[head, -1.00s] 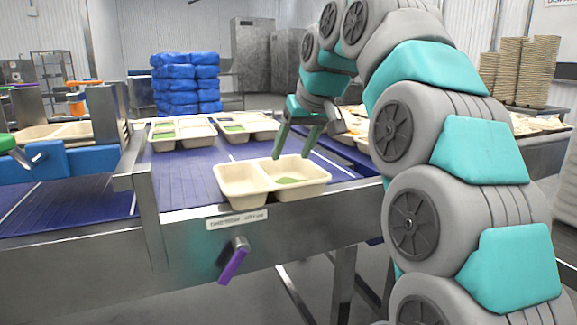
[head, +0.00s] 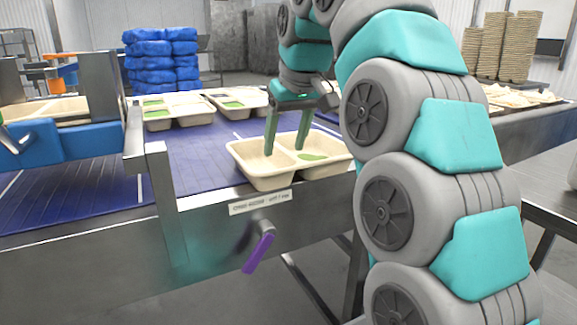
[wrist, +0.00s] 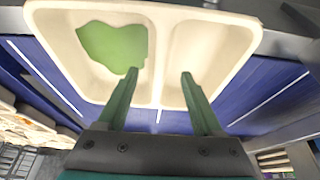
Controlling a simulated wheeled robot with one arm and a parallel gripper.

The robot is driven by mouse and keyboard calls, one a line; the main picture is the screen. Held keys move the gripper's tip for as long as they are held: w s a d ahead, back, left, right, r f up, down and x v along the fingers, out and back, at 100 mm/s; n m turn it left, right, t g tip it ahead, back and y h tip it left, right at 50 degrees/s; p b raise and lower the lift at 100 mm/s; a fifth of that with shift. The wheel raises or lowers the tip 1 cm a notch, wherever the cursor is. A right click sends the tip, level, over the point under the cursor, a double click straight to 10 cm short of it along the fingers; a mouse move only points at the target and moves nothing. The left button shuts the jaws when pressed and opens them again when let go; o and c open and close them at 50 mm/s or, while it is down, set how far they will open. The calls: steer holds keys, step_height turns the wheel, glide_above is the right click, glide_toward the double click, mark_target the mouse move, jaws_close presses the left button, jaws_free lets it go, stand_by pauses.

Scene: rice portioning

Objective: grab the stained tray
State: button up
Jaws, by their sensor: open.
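The stained tray (head: 258,182) is a cream two-compartment tray at the near edge of the blue conveyor. A flat green stain (head: 312,157) lies in its right compartment in the head view. The tray fills the top of the wrist view (wrist: 256,35), with the stain in the left compartment there (wrist: 110,45). My gripper (head: 284,150) is open, pointing down at the tray. In the wrist view its green fingers (wrist: 159,73) appear on either side of the divider, one over each compartment. I cannot tell whether they touch the tray.
More cream trays with green patches (head: 180,121) stand farther back on the blue conveyor (head: 195,155). A metal rail with a purple-handled lever (head: 259,253) runs along the front. Blue bundles (head: 160,62) are stacked behind. Bare belt lies left of the tray.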

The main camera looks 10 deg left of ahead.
steer(key=shift+x, duration=1.4)
jaws_close()
